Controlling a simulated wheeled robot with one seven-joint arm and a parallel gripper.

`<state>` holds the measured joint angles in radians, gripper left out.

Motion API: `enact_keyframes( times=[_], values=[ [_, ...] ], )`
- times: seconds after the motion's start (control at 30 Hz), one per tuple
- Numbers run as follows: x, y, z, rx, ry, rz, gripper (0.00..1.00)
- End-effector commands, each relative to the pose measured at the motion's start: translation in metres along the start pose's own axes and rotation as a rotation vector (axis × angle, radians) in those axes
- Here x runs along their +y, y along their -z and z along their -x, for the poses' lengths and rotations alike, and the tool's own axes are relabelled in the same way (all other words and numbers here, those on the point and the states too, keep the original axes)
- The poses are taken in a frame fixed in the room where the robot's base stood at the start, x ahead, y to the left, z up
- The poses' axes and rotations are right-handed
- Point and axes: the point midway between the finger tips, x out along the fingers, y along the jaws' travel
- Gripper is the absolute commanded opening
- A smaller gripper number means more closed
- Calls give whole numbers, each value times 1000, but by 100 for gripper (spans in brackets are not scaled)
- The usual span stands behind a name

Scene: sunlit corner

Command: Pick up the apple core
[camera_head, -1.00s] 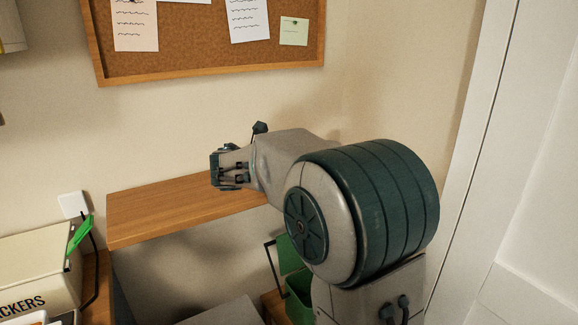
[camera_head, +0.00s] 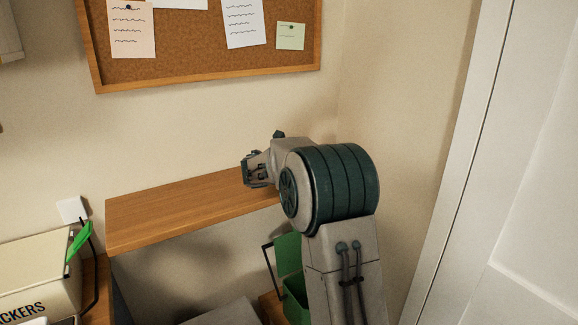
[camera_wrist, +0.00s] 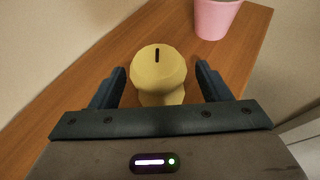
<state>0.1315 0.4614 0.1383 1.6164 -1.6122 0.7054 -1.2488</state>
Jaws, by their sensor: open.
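The apple core (camera_wrist: 161,72) is pale yellow with a short dark stem and a narrowed middle. In the wrist view it stands on the wooden shelf, between my gripper's two dark fingers. My gripper (camera_wrist: 161,84) is open, with a gap on each side of the core. In the head view my gripper (camera_head: 250,170) is over the right part of the shelf (camera_head: 160,212), and the core cannot be made out there.
A pink cup (camera_wrist: 214,18) stands on the shelf beyond the core. A cork board (camera_head: 200,45) hangs above. Below right is a green bin (camera_head: 292,290); at lower left is a cream box (camera_head: 35,270). The shelf's left part is clear.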

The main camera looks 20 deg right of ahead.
Motion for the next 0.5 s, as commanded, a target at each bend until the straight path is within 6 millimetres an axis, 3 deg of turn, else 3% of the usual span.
enact_keyframes(
  times=[0.33,0.5],
  values=[
    [1,0,-8,0,-2,0,70],
    [1,0,-8,0,-2,0,23]
  ],
)
